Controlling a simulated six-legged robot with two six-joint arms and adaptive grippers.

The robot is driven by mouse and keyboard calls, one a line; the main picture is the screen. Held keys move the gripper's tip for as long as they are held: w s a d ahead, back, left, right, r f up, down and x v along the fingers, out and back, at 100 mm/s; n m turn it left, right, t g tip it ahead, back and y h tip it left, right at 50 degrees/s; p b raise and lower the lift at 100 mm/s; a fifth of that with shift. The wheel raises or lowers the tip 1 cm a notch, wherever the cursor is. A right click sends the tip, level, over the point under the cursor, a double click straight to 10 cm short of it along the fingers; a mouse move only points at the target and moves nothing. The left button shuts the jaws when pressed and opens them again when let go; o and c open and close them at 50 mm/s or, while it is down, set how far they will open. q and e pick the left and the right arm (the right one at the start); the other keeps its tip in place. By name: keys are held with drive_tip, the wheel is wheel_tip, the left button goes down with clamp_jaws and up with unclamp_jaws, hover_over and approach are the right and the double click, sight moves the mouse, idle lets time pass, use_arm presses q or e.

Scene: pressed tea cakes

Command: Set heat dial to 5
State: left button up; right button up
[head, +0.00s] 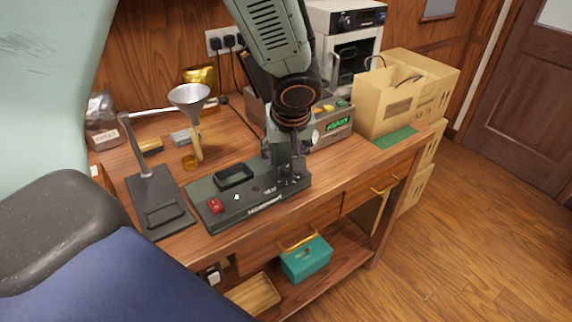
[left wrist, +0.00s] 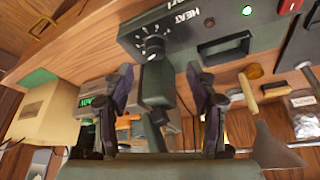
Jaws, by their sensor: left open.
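The heat dial (left wrist: 153,46) is a small dark knob with white marks around it, beside the word HEAT in the left wrist view. Its setting is too small to read. It sits on the dark green sealer base (head: 262,205), which also shows in the left wrist view (left wrist: 210,25). My left gripper (head: 288,172) points down over the right end of the base. In the left wrist view its two fingers (left wrist: 158,72) are apart and empty, with the dial ahead between them. My right gripper is not in view.
The base carries a red switch (head: 214,205), a green light (head: 236,197) and a black recessed tray (head: 233,175). A dark stand (head: 160,212) and a metal funnel (head: 188,95) are to the left.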

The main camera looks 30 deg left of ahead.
sight(286, 168)
use_arm(q)
drive_tip(key=x, duration=0.3)
drive_tip(key=b+x, duration=0.1)
drive_tip(key=x, duration=0.1)
drive_tip(key=shift+w+d, duration=0.35)
drive_tip(key=shift+w, duration=0.05)
drive_tip(key=shift+w+a+f, duration=0.1)
drive_tip(key=shift+f, duration=0.25)
drive_tip(key=shift+s+a+f, duration=0.2)
drive_tip(key=shift+a+f, duration=0.1)
drive_tip(key=shift+a, duration=0.05)
drive_tip(key=shift+w+d, duration=0.1)
drive_tip(key=shift+w, duration=0.15)
drive_tip(key=shift+w+d+f, duration=0.1)
drive_tip(key=shift+c, duration=1.3)
drive_tip(key=shift+s, duration=0.25)
drive_tip(key=c, duration=0.5)
drive_tip(key=shift+w, duration=0.1)
drive_tip(key=shift+c, duration=2)
